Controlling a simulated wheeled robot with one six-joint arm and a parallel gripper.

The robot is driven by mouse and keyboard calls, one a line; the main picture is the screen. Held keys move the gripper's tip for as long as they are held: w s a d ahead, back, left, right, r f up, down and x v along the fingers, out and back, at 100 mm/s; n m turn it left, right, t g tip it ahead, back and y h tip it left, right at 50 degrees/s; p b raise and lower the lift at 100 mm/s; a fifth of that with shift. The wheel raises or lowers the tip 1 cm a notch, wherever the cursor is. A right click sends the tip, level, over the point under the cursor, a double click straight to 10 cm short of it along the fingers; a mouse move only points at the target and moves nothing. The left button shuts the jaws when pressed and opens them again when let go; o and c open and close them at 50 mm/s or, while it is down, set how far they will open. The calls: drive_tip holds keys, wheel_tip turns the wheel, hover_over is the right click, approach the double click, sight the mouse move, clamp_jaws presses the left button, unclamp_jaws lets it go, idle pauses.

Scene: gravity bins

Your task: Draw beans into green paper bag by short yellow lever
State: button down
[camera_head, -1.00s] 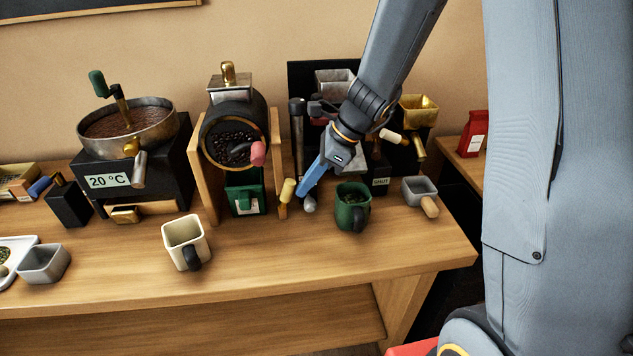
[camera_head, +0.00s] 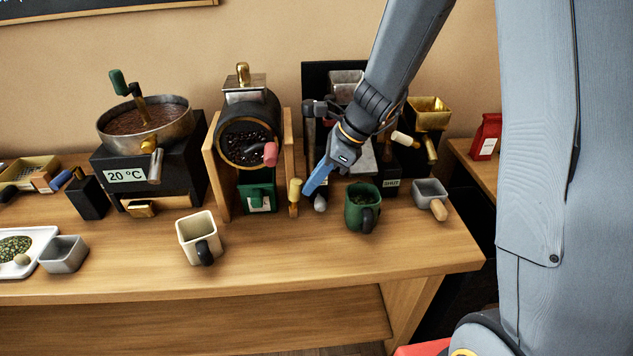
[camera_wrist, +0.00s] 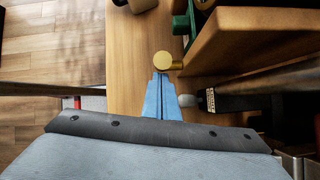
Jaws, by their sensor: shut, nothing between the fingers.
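The short yellow lever (camera_head: 294,190) stands at the right foot of the wooden stand under the black drum. Dark beans (camera_head: 248,144) show in the drum's round front. A green bag (camera_head: 257,192) with a white label stands beneath the drum, between the wooden sides. My gripper (camera_head: 306,192) is shut and empty, its blue fingers pointing down and left at the lever's right side. In the wrist view, the lever's round yellow knob (camera_wrist: 162,61) sits just beyond the blue fingertips (camera_wrist: 160,78). I cannot tell whether they touch.
A pink-knobbed handle (camera_head: 270,153) juts from the drum's front. A green mug (camera_head: 362,207) and a grey scoop (camera_head: 430,194) stand to the right of my gripper. A cream mug (camera_head: 199,237) stands front left. The table's front middle is clear.

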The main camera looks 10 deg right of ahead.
drive_tip(key=shift+w+a+r, duration=0.15)
drive_tip(key=shift+a+r, duration=0.15)
drive_tip(key=shift+r, duration=0.1)
drive_tip(key=s+d+r+b, duration=0.2)
drive_tip(key=d+r, duration=0.6)
drive_tip(key=s+d+f+n+h+b, duration=0.1)
drive_tip(key=s+f+n, duration=0.4)
drive_tip(key=n, duration=0.5)
drive_tip(key=s+d+f+n+h+b, duration=0.1)
drive_tip(key=s+d+f+n+h, duration=0.3)
drive_tip(key=s+n, duration=0.3)
drive_tip(key=shift+s+f+n+t+h+b, duration=0.35)
drive_tip(key=shift+f+n+h, duration=0.3)
drive_tip(key=shift+n, duration=1.15)
drive_tip(key=shift+d, duration=0.1)
